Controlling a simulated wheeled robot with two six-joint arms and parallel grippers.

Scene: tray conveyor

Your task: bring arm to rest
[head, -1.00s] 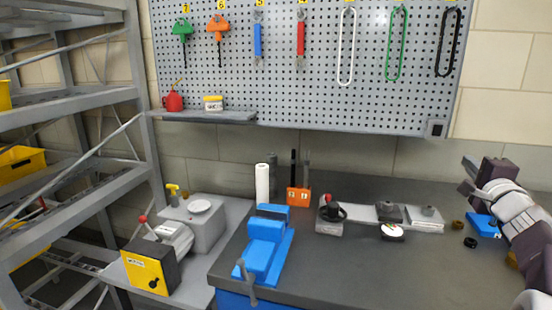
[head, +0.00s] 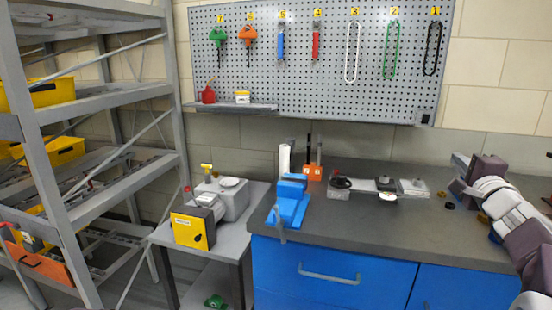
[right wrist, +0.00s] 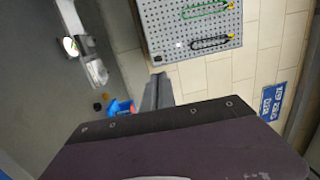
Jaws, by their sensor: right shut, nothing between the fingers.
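My right arm comes in from the right edge of the head view, with light and dark purple-brown links. Its right gripper (head: 459,173) is raised over the right part of the grey workbench (head: 440,225), in front of the wall. The right wrist view shows its fingers (right wrist: 157,90) together with nothing between them. My left gripper is not in view.
A blue vise (head: 289,200) and a fixture strip (head: 375,187) stand on the bench. A small blue object shows near my right gripper in the right wrist view (right wrist: 120,107). A pegboard (head: 330,75) hangs behind. A grey shelf rack (head: 110,100) stands left.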

